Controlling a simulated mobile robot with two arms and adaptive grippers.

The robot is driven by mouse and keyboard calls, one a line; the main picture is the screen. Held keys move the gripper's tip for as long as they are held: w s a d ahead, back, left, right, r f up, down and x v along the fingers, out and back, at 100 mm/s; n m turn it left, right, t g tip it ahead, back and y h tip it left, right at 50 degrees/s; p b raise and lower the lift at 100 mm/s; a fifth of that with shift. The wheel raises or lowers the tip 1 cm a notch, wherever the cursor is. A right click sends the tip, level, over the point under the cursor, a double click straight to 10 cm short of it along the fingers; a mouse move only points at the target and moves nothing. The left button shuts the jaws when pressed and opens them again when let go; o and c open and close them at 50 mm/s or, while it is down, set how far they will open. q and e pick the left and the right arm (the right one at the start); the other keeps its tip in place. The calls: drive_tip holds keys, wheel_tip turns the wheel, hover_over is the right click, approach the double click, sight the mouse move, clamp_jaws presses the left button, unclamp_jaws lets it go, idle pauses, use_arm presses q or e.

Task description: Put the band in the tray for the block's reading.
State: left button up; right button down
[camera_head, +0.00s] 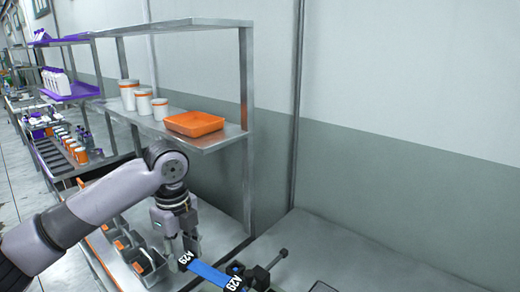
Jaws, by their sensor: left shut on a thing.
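My left gripper (183,252) points down at the bottom centre. It is shut on the near-left end of the blue band (207,272). The band has black ends with white "A29" marks and runs toward the lower right. Its right end lies by a small black device (262,274) with a rod and knob; I cannot tell whether they touch. Grey trays (148,262) with orange parts stand in a row left of the gripper, partly hidden by my arm. No reading can be made out on a block. My right gripper is not in view.
An orange tray (195,124) and white tubs with orange bands (143,101) stand on a metal shelf (222,139) behind my arm. A shelf post (246,130) rises behind the gripper. The grey worktop (340,250) at right is mostly clear, with a dark flat object at its front edge.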

use_arm(q)
drive_tip(key=s+f+n, duration=0.4)
drive_tip(key=s+n, duration=0.4)
drive_tip(key=n, duration=0.3)
drive_tip(key=s+f+n, duration=0.4)
drive_tip(key=s+n, duration=0.4)
drive_tip(key=n, duration=0.4)
drive_tip(key=shift+r, duration=0.1)
